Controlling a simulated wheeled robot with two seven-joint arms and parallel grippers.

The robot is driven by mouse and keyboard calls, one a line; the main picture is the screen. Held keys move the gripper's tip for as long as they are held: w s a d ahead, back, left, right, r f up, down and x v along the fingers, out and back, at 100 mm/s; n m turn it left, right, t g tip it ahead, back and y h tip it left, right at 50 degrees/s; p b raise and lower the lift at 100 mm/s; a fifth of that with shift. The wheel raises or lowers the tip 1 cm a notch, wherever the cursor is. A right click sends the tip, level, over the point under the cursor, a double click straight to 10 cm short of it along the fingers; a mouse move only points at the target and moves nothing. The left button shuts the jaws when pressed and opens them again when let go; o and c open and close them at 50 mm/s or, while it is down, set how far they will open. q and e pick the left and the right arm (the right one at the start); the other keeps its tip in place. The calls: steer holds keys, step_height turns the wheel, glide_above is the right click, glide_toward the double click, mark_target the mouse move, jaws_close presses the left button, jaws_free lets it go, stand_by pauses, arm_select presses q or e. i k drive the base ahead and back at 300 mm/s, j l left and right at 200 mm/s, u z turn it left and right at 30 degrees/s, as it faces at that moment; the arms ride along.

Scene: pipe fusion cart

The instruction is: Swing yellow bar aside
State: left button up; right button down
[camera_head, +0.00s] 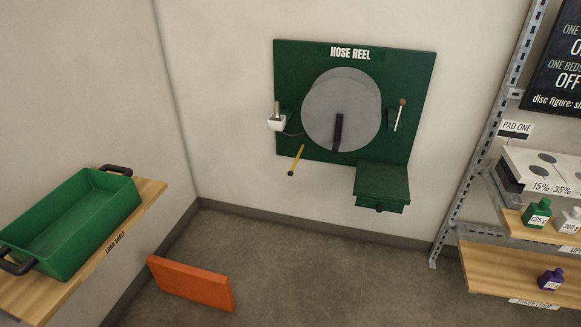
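The yellow bar (297,160) is a thin short rod with a dark knob at its lower end. It hangs tilted at the lower left edge of a green wall panel (300,60) marked "HOSE REEL". The panel carries a grey round reel (341,105) with a dark handle (338,131). A white holder (277,123) is left of the reel, and a pale rod with a red tip (400,114) is right of it. Neither of my grippers shows in the head view.
A green box (382,183) juts out under the panel. A wooden shelf (140,212) with a green tray (112,207) stands left. An orange block (190,284) is on the floor. Shelving with bottles (537,214) stands right. The middle floor is clear.

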mark_target(289, 173)
steer(key=i+l+u, duration=0.15)
steer(key=i, duration=0.4)
steer(key=i+l+u, duration=0.2)
steer(key=i+l, duration=0.15)
steer(key=i, duration=0.15)
steer(key=i+l+u, duration=0.15)
steer(key=i+l, duration=0.2)
steer(key=i, duration=0.2)
